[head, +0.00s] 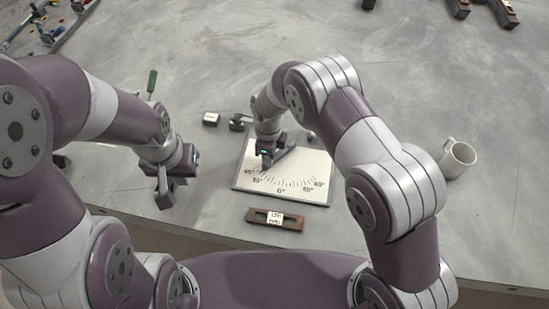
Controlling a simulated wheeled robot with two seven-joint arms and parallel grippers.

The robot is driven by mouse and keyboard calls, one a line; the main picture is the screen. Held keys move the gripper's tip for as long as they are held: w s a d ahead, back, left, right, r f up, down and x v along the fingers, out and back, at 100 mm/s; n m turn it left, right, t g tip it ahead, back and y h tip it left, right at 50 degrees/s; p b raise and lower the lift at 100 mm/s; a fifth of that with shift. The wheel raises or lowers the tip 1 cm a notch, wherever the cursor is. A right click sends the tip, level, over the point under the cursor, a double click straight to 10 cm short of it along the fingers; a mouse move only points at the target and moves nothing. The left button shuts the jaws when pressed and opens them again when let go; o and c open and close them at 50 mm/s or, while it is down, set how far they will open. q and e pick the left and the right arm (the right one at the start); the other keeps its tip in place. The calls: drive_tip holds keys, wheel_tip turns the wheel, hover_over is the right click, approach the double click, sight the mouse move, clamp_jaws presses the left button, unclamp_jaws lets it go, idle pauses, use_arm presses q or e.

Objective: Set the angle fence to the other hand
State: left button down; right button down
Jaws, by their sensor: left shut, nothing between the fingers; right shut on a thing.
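The angle fence (284,154) is a grey bar on a white plate (310,194) with a printed degree scale, 0° at the middle front and 45° at both ends. The bar slants toward the left 45° mark; its exact reading is hidden by my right gripper. My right gripper (267,163) points down over the left part of the scale and is shut on the fence. My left gripper (164,192) is shut and empty, left of the plate and above the table. A brown block (290,223) with a small white label lies in front of the plate.
A white mug (458,160) stands at the right. A small pale box (211,119), a dark metal piece (237,123) and a green-handled tool (151,82) lie behind and left of the plate. Dark bars (492,10) lie far right. The table behind the plate is mostly clear.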

drive_tip(key=shift+w+a+m, duration=0.45)
drive_tip(key=shift+w+m, duration=0.15)
drive_tip(key=shift+m, duration=0.3)
drive_tip(key=shift+r+b, duration=0.1)
drive_tip(key=shift+b, duration=0.2)
drive_tip(key=c, duration=1)
unclamp_jaws()
drive_tip(key=shift+o, duration=0.2)
wheel_tip(320, 180, up, 13)
drive_tip(key=b, duration=0.1)
drive_tip(key=shift+f, duration=0.2)
